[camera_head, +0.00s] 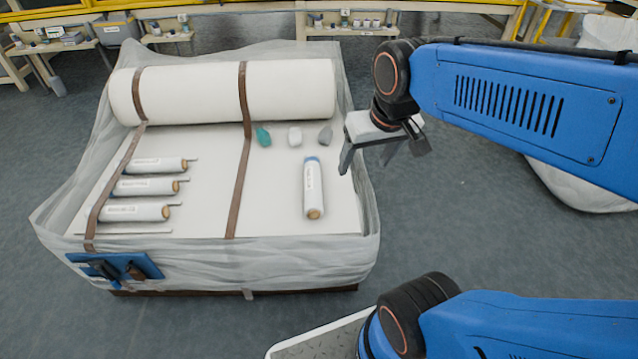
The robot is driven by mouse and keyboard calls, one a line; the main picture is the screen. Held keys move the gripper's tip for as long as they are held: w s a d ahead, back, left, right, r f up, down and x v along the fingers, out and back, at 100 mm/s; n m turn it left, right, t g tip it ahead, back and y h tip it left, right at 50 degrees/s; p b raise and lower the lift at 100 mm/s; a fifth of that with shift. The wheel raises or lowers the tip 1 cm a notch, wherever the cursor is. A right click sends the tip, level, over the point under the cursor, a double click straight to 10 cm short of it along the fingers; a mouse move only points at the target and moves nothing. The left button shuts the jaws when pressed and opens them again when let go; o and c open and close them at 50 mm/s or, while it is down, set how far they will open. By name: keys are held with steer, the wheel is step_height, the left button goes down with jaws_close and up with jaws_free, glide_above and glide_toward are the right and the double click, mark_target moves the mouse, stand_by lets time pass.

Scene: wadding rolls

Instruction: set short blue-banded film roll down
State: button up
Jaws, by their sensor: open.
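The short blue-banded film roll (313,188) lies on the right part of the white wrapped bed (275,215). It is white, with a blue band at its far end and a brown core end facing me. My gripper (367,166) is up and to the right of the roll, near the bed's right edge, apart from it. Its jaws are open and nothing shows between them.
Several film rolls (140,187) lie at the left of the bed. A large wadding roll (200,92) lies across the back, under brown straps (240,165). Three small lumps, one a teal bundle (263,137), lie before it. A blue tool panel (115,267) hangs in front.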

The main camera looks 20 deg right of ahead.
steer(key=w+a+f+m+g, duration=0.1)
steer(key=w+f, duration=0.1)
steer(key=w, duration=0.6)
steer(key=w+f+m+g, duration=0.1)
steer(key=w+f, duration=0.1)
steer(key=w, duration=0.6)
steer(key=m+g, duration=0.1)
steer(key=g, duration=0.1)
glide_above(313, 177)
step_height(313, 177, down, 9)
step_height(313, 177, down, 12)
steer(key=shift+w+a+f, duration=0.1)
steer(key=shift+a, duration=0.05)
steer(key=shift+f, duration=2.6)
steer(key=c, duration=1.7)
